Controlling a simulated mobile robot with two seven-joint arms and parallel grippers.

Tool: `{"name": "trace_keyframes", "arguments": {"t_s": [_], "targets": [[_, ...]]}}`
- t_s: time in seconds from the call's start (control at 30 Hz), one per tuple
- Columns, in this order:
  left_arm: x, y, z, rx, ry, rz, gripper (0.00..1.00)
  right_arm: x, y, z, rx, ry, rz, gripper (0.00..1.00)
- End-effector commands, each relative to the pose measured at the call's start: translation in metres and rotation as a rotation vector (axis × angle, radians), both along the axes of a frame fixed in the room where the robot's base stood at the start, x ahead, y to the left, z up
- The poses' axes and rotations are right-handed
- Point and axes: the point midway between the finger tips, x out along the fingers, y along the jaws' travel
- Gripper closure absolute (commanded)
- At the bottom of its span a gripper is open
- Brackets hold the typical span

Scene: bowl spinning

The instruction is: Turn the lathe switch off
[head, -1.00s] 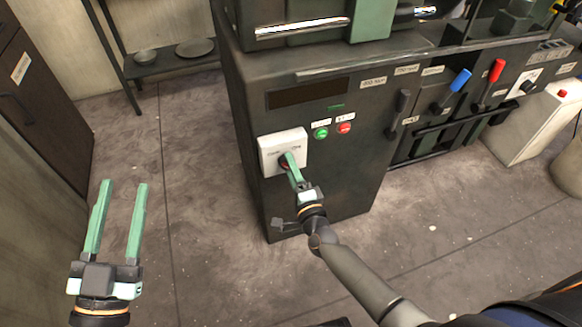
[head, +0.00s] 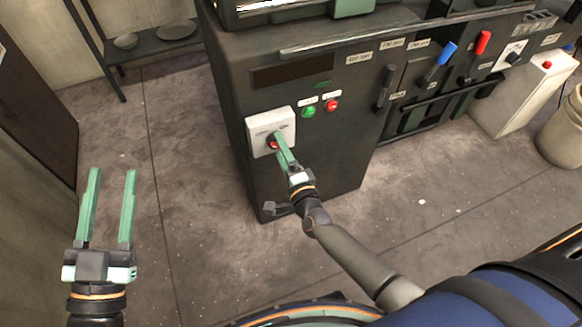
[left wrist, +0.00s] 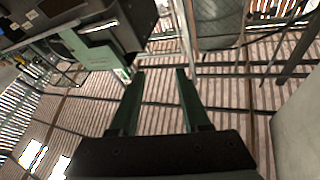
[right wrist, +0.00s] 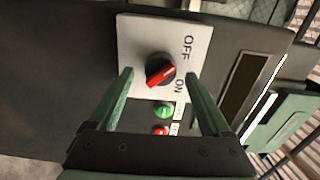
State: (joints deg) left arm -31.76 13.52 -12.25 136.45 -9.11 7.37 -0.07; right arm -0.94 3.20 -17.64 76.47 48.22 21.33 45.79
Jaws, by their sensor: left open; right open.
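The lathe switch is a white plate (head: 258,124) on the front of the dark lathe cabinet, with a round black knob (right wrist: 160,66) carrying a red bar. My right gripper (head: 278,141) is open at the switch. Its fingers show either side of the knob in the right wrist view; whether they touch it I cannot tell. My left gripper (head: 112,206) is open and empty above the floor, well left of the cabinet.
A green button (head: 309,112) and a red button (head: 332,105) sit right of the switch. Black, blue (head: 447,52) and red (head: 482,42) levers stand further right. A shelf (head: 150,42) stands at the back left. The floor between my left gripper and the cabinet is clear.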

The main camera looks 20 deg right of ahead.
Motion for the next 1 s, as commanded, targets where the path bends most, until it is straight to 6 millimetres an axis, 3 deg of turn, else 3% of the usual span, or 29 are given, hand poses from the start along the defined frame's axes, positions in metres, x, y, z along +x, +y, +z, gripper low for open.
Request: {"name": "trace_keyframes", "arguments": {"t_s": [0.03,0.2,0.47,0.7,1.0], "targets": [[0.003,0.001,-0.017,0.003,0.067,0.010,0.53,-0.008,0.000,0.001,-0.001,0.002,0.001,0.18],[0.009,0.004,-0.055,0.003,0.230,0.033,0.53,-0.042,-0.001,0.002,0.000,0.004,0.001,0.18],[0.008,0.006,-0.104,0.004,0.428,0.057,0.53,-0.094,-0.003,0.001,-0.001,0.002,0.001,0.18],[0.006,0.007,-0.119,0.004,0.488,0.061,0.53,-0.113,-0.003,0.001,0.000,0.000,0.001,0.18],[0.006,0.007,-0.120,0.005,0.490,0.062,0.53,-0.114,-0.003,0.000,0.000,-0.001,0.001,0.18]]}}
